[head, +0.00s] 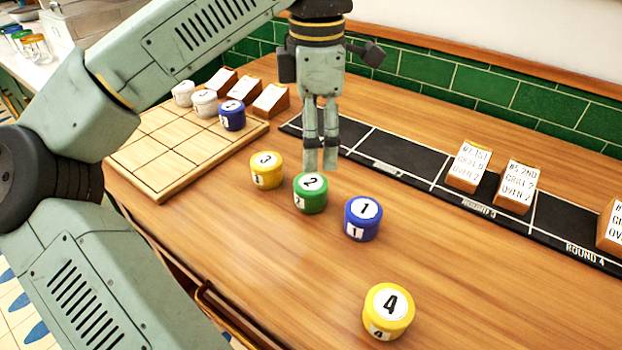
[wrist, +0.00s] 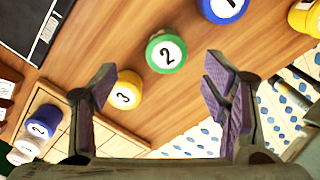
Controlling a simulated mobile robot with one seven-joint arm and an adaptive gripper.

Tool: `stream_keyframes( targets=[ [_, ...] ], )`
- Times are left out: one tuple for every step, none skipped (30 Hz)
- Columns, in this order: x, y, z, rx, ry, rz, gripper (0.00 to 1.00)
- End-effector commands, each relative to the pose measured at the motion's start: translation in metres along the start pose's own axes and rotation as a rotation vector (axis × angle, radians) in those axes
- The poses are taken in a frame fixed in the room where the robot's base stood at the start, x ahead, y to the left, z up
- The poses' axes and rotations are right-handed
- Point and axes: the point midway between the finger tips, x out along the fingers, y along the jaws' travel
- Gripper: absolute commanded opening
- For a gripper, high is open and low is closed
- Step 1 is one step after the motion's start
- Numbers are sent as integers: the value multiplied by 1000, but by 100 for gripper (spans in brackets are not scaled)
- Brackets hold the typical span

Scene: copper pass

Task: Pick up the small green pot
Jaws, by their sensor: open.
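The small green pot (head: 310,193) stands upright on the wooden counter, with a white lid label marked 2. In the head view it is between a yellow pot marked 3 (head: 266,170) and a blue pot marked 1 (head: 362,218). My gripper (head: 320,163) is above the counter, close to the green pot in the picture and empty. In the wrist view the green pot (wrist: 166,53) lies ahead of and between my spread fingers (wrist: 160,85), not held. The yellow pot marked 3 (wrist: 126,94) is near the left finger there.
Another yellow pot marked 4 (head: 388,311) stands at the front. A wooden grid board (head: 150,160) at left holds white pots and a blue pot (head: 232,116). A black strip (head: 420,183) with card blocks (head: 468,166) runs along the back. The counter's right front is clear.

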Motion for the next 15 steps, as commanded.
stream_keyframes(
  targets=[
    [10, -1, 1, 6, -4, -4, 68],
    [15, -1, 1, 5, -5, -3, 68],
    [21, -1, 1, 4, -4, -3, 68],
    [25, -1, 1, 4, -5, -4, 68],
    [29, -1, 1, 4, -6, -3, 68],
    [33, -1, 1, 5, -5, -2, 68],
    [35, -1, 1, 4, -6, -2, 68],
    [37, -1, 1, 4, -6, -2, 68],
    [39, -1, 1, 4, -6, -1, 68],
    [40, -2, 1, 3, -6, -1, 68],
    [42, -2, 0, 3, -6, -1, 68],
    [46, -3, -1, 3, -6, -1, 68],
    [50, -4, -2, 3, -6, -2, 68],
    [54, -5, -3, 4, -5, -3, 68],
    [60, -6, -5, 3, -7, -4, 68]
  ],
)
